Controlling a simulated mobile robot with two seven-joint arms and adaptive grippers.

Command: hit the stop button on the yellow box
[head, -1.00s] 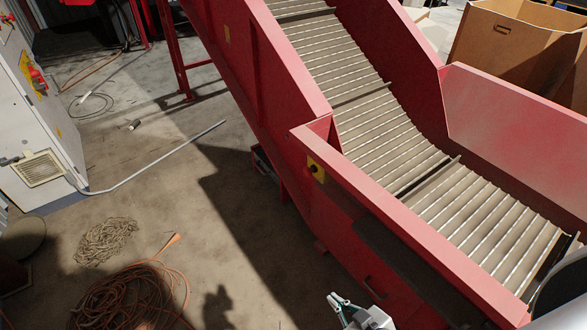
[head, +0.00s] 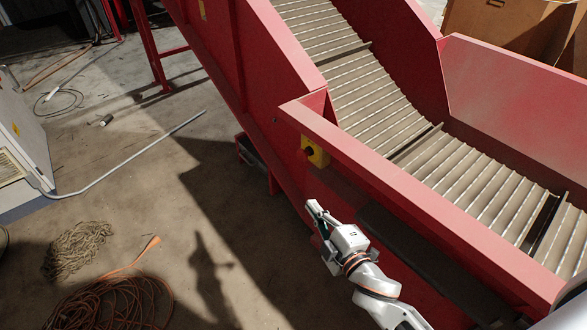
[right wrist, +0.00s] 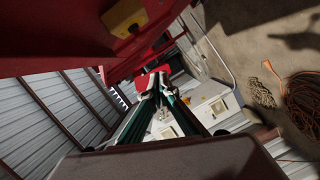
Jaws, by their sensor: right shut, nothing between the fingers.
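The yellow box (head: 315,151) is fixed to the red side of the conveyor, with a dark round button (head: 309,151) on its face. In the right wrist view the yellow box (right wrist: 125,16) is at the top, upper left of the fingers. My right gripper (head: 313,208) is below the box in the head view, apart from it, with its fingers shut and empty. Its fingertips (right wrist: 161,78) come together in the right wrist view. My left gripper is not in view.
The red conveyor (head: 350,155) with its slatted belt fills the right side. A dark ledge (head: 425,262) runs along its lower side, near my right arm. Coiled orange cable (head: 115,300), a pale rope pile (head: 76,249) and a grey pipe (head: 130,157) lie on the floor at left.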

